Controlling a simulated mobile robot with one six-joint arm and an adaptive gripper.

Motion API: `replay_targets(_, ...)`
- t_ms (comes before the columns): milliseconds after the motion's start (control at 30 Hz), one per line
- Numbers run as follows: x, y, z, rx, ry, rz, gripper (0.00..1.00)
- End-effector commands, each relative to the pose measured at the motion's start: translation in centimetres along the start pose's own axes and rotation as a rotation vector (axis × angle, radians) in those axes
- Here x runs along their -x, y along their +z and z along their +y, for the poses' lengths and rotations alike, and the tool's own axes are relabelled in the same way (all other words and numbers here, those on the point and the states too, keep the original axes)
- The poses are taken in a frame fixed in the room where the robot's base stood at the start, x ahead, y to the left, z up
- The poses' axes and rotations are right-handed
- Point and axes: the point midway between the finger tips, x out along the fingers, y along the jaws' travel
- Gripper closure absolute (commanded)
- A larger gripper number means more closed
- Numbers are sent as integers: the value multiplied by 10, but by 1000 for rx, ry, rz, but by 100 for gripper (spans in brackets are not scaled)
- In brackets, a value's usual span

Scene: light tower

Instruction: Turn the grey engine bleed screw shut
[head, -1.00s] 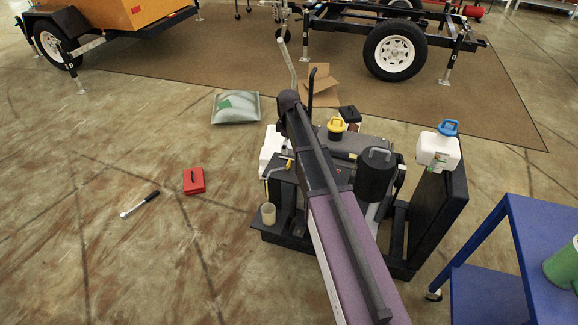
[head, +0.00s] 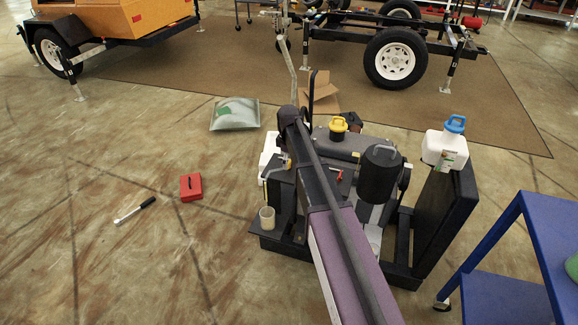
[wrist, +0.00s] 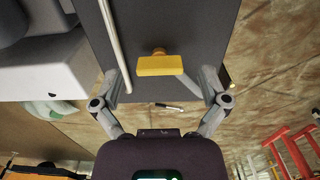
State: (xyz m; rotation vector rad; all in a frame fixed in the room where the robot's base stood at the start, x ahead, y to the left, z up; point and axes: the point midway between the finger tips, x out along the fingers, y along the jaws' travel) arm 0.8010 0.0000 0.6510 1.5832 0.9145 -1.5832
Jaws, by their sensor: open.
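My gripper (wrist: 160,78) is open in the wrist view, its two grey fingers spread wide. A yellow block-shaped handle (wrist: 160,65) shows between the fingers, in front of a dark panel (wrist: 165,25). I cannot tell whether any finger touches it; nothing appears clamped. In the head view the engine unit (head: 340,145) stands on a black frame, partly hidden behind my arm. A small yellow part (head: 287,162) shows on its left side, and a small red part (head: 340,174) near its middle. I cannot make out the grey bleed screw in either view.
A black canister (head: 379,175) and a yellow-capped filler (head: 338,126) stand up from the engine. A white jug with a blue cap (head: 446,146) is at right, near a blue cart (head: 545,230). A red box (head: 190,186) lies on open floor at left.

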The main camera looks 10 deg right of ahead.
Motion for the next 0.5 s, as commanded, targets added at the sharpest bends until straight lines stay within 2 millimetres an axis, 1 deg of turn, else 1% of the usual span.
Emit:
replay_targets(33, -4, 0, 0, 0, 0, 0, 6)
replay_targets(100, -5, 0, 0, 0, 0, 0, 6)
replay_targets(500, -6, 0, 0, 0, 0, 0, 6)
